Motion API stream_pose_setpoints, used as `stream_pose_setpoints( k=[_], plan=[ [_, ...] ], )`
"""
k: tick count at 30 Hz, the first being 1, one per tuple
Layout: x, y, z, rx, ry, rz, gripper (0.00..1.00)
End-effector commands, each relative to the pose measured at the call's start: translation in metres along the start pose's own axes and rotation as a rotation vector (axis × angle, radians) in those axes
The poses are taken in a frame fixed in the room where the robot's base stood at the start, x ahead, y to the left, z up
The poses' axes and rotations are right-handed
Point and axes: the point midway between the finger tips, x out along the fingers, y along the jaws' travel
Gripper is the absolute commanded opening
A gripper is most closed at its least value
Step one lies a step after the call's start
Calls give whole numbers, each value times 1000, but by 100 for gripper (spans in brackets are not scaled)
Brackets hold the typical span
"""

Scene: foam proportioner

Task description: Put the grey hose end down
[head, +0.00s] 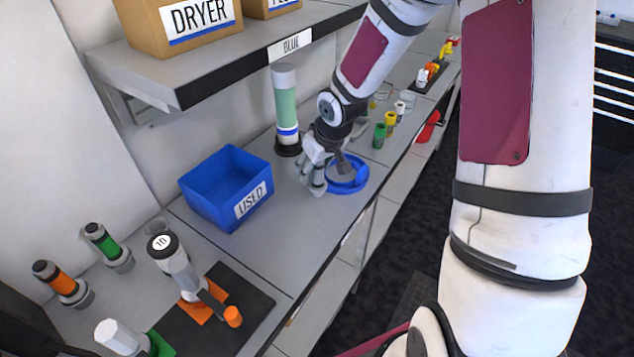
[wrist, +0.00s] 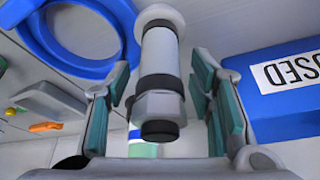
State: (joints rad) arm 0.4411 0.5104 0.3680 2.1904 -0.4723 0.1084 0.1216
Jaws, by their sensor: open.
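The grey hose end (wrist: 160,65), a grey cylinder with dark bands and a dark tip, is between my gripper's fingers in the wrist view. Its wider flanged end is against or close to the grey bench top; I cannot tell which. My gripper (wrist: 160,105) is open, with a visible gap between each finger pad and the hose end. In the head view my gripper (head: 324,172) is low over the bench, beside a blue ring (head: 360,184), and it largely hides the hose end. The blue ring (wrist: 30,35) also lies beside the hose end in the wrist view.
A blue bin marked USED (head: 224,180) stands left of my gripper. A green and white cylinder (head: 286,105) stands behind it. Small coloured fittings (head: 385,128) stand farther along the bench. A shelf (head: 225,55) overhangs the back. The bench's front edge is close to the ring.

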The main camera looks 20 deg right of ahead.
Motion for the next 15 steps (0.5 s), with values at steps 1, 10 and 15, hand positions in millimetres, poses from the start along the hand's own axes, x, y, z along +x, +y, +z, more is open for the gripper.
stream_pose_setpoints(
  k=[1, 10, 15],
  plan=[
    [1, 0, 0, 0, 0, 0, 49],
    [0, 0, 0, 1, 1, 1, 20],
    [0, 0, 0, 1, 1, 1, 0]
  ],
)
